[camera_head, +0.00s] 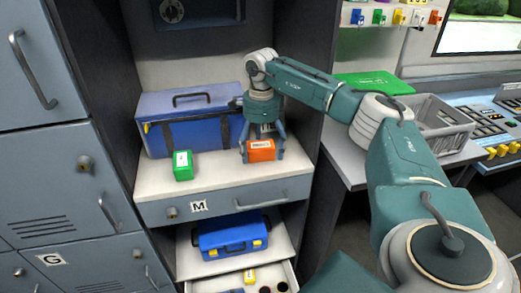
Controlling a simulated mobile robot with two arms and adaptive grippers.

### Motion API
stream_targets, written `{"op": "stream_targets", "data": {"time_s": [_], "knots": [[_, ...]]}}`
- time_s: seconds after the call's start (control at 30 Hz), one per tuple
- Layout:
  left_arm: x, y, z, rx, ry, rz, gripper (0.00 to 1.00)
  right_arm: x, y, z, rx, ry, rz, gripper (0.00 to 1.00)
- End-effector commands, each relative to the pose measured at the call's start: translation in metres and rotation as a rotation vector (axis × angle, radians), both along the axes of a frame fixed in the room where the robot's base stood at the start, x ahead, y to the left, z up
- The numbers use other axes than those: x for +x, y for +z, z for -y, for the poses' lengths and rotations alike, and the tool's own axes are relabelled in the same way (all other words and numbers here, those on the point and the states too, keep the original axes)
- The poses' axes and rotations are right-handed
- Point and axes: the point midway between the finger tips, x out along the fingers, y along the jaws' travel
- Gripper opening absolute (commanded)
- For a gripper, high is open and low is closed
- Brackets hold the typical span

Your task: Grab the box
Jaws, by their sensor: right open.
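An orange box (261,151) with a white label lies on the white shelf near its front right edge. My right gripper (263,146) points down from above with its fingers spread to either side of the orange box. Its jaws are open around the box; whether the fingertips touch it I cannot tell. A green box (183,166) with a white label stands on the same shelf, to the left of the gripper. My left gripper is not in view.
A large blue case (190,119) stands behind the boxes. The shelf (219,179) sits between dark cabinet walls, above a drawer marked M. A smaller blue toolbox (232,236) is below. A grey crate (437,126) stands on the desk at right.

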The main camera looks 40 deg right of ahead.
Motion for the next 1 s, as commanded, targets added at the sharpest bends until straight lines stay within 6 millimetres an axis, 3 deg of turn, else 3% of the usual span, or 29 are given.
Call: {"op": "stream_targets", "data": {"time_s": [0.1, 0.3, 0.37, 0.77, 1.0], "knots": [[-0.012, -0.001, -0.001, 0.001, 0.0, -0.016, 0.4, 0.0, 0.0, 0.0, 0.0, 0.0, 0.0, 0.79], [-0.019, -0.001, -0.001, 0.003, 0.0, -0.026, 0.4, 0.0, 0.0, 0.0, 0.0, 0.0, 0.0, 0.4], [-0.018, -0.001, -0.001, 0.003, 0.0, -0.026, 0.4, 0.0, 0.0, 0.0, 0.0, 0.0, 0.0, 0.31], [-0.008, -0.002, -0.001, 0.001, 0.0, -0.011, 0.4, 0.001, 0.008, 0.0, 0.0, 0.001, 0.001, 0.31], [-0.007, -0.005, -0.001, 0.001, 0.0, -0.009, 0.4, 0.002, 0.046, -0.001, 0.0, 0.001, 0.007, 0.31]]}}
